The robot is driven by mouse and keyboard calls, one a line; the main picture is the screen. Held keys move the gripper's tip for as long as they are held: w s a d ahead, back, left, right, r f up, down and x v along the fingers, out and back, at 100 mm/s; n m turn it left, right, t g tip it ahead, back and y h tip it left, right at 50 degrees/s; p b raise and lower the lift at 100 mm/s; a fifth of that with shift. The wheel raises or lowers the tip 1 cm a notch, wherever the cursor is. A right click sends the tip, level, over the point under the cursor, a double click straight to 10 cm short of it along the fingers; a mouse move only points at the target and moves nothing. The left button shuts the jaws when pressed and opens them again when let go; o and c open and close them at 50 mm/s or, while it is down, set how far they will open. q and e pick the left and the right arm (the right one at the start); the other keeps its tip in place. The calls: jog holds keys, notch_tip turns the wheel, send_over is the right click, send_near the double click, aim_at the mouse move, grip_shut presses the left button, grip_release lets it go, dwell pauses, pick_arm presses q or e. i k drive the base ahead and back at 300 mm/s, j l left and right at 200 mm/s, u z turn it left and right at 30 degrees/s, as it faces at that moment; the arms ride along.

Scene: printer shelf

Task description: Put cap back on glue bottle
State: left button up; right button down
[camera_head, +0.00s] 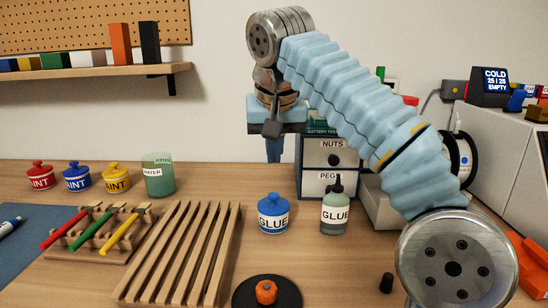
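A grey-green glue bottle (334,214) with a white GLUE label and a dark nozzle stands upright on the wooden bench, right of centre. A small dark cylinder (386,283), which looks like a cap, stands on the bench near the front, to the right of and nearer than the bottle. My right gripper (273,158) hangs pointing down in front of the wall, above and left of the bottle, well clear of it. Its fingers overlap from this angle, so its opening is hidden; I see nothing held. My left gripper is out of view.
A blue GLUE jar (273,215) stands just left of the bottle. A slatted wooden rack (185,255) and a black disc with an orange knob (266,292) lie in front. A drawer box (313,185) stands behind. My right arm covers part of the right side.

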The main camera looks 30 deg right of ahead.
aim_at(335, 208)
jog(key=k, duration=1.5)
